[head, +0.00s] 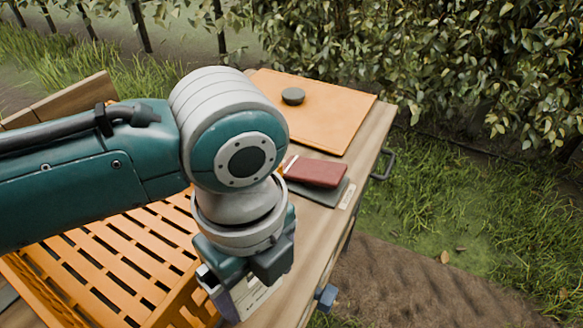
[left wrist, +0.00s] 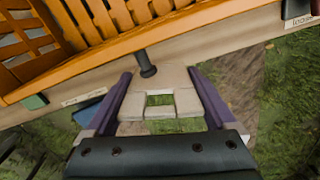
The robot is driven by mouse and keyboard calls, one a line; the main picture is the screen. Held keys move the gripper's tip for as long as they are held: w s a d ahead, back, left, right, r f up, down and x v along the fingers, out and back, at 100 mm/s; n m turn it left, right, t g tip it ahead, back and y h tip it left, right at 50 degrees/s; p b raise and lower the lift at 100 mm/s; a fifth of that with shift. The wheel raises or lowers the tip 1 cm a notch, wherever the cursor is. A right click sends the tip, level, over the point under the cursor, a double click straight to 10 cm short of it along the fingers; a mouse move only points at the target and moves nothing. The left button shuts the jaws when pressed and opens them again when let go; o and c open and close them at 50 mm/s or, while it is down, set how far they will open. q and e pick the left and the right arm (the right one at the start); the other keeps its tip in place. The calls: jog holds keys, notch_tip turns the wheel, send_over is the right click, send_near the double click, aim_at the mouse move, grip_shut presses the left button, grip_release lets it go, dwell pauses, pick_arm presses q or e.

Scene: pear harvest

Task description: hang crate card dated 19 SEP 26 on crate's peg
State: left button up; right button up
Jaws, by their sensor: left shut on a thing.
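The orange slatted crate (head: 125,255) stands on the table, partly behind my left arm. In the left wrist view its wall (left wrist: 100,62) runs across the top, and a dark peg with a rounded end (left wrist: 147,66) sticks out from that side. My left gripper (left wrist: 163,78) is shut on a pale card (left wrist: 183,104) with a rectangular opening. The peg's end overlaps the card's upper edge, above the opening; I cannot tell whether they touch. No date is readable. In the head view the left gripper (head: 243,292) is low beside the crate's right side. My right gripper is not in view.
On the wooden table (head: 372,137) lie an orange board (head: 335,112) with a dark round object (head: 293,96), and a red book-like object (head: 318,172) on a dark flat one. A blue knob (head: 327,297) stands off the table's right edge. Grass lies beyond.

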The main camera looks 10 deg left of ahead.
pick_arm(q)
jog(key=a, duration=0.1)
jog(key=w+a, duration=0.1)
jog(key=a, duration=0.1)
jog(key=shift+w+a+f, duration=0.2)
jog(key=shift+a+f, duration=0.15)
jog(key=shift+a, duration=0.1)
dwell(0.7)
